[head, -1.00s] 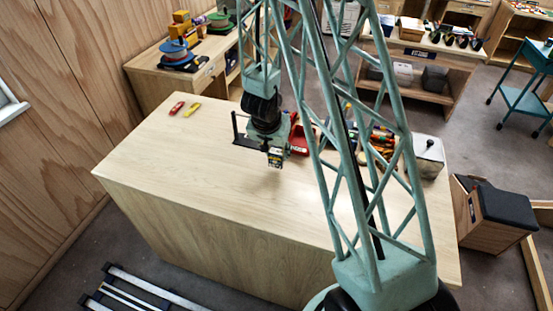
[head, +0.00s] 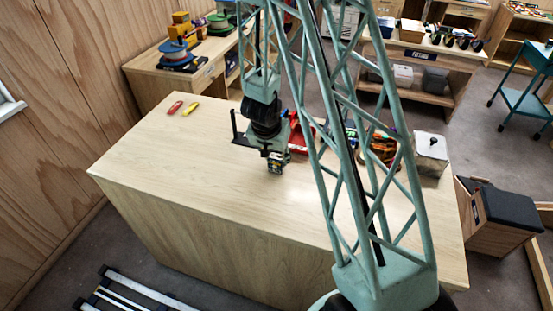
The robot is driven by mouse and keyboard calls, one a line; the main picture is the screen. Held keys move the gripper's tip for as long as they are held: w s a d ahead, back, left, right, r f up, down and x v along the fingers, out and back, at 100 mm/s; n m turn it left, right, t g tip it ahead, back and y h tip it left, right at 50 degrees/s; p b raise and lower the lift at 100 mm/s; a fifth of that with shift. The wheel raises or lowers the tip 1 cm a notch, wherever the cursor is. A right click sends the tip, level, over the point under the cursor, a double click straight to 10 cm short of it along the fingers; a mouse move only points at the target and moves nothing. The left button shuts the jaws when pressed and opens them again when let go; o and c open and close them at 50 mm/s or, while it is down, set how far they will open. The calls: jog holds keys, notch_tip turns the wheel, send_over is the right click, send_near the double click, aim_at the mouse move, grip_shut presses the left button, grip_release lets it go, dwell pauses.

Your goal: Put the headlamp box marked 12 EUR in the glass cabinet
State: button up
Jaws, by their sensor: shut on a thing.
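My gripper (head: 273,153) hangs over the middle of the wooden counter and is shut on a small dark box with yellow and pale markings (head: 275,167). The box is held close above the counter top; I cannot tell whether it touches. Its print is too small to read, so I cannot confirm a 12 EUR mark. I cannot make out a glass cabinet in this view. My arm's lattice hides part of the counter's right side.
A red tray (head: 299,138) and several colourful items (head: 382,148) lie behind the gripper. A pale box with a black knob (head: 431,152) stands at the counter's right end. Red (head: 175,107) and yellow (head: 191,108) pieces lie back left. The counter's front left (head: 180,165) is clear.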

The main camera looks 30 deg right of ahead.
jog(key=shift+f, duration=0.2)
jog(key=o, duration=0.9)
jog(key=shift+r, duration=0.25)
jog(key=shift+p+v, duration=2.25)
jog(key=shift+v, duration=3.7)
jog(key=shift+s, duration=0.1)
jog(key=shift+a+r, duration=0.1)
